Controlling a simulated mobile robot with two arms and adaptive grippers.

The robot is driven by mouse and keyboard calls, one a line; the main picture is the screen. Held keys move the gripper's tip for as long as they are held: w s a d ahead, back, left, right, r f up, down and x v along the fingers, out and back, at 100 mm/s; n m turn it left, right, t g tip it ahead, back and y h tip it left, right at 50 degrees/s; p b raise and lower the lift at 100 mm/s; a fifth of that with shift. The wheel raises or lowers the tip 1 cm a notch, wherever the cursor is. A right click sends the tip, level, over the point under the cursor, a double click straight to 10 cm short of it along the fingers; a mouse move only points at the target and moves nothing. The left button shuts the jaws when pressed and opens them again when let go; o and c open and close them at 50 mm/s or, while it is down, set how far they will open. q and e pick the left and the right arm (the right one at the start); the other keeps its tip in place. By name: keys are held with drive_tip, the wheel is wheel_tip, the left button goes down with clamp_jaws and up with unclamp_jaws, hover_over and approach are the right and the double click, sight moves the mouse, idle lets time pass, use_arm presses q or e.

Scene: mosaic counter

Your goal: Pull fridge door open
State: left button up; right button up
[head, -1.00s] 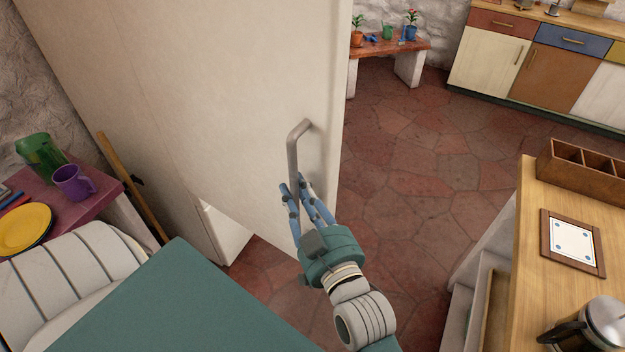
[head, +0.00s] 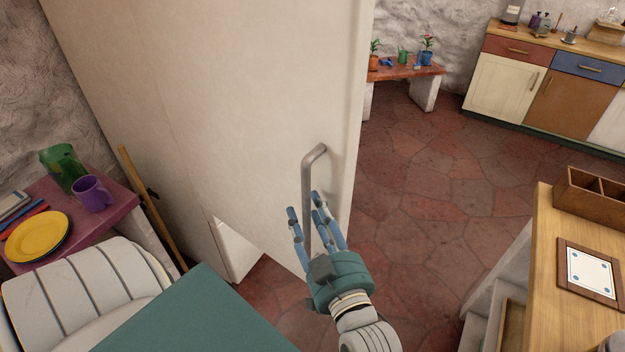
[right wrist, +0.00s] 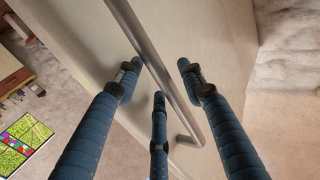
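The fridge door (head: 220,100) is a tall cream-white panel in the head view. Its bottom edge juts out over a white lower part (head: 241,250), so it looks ajar. The grey bar handle (head: 307,178) sits near its right edge. My right gripper (head: 314,212) is at the handle's lower half, fingers apart on either side of it. In the right wrist view the handle (right wrist: 150,52) runs between the spread blue fingers of my right gripper (right wrist: 158,75), with gaps visible; I cannot tell whether a finger touches it. My left gripper is not in view.
A wooden counter (head: 548,235) with a brown box (head: 590,195) stands at the right. A purple table (head: 105,222) with a yellow plate (head: 37,235) and purple mug (head: 92,193) is at the left. A broom-like stick (head: 150,205) leans nearby. The tiled floor (head: 430,190) is clear.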

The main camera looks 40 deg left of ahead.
drive_tip(key=v, duration=1.2)
drive_tip(key=shift+f, duration=0.1)
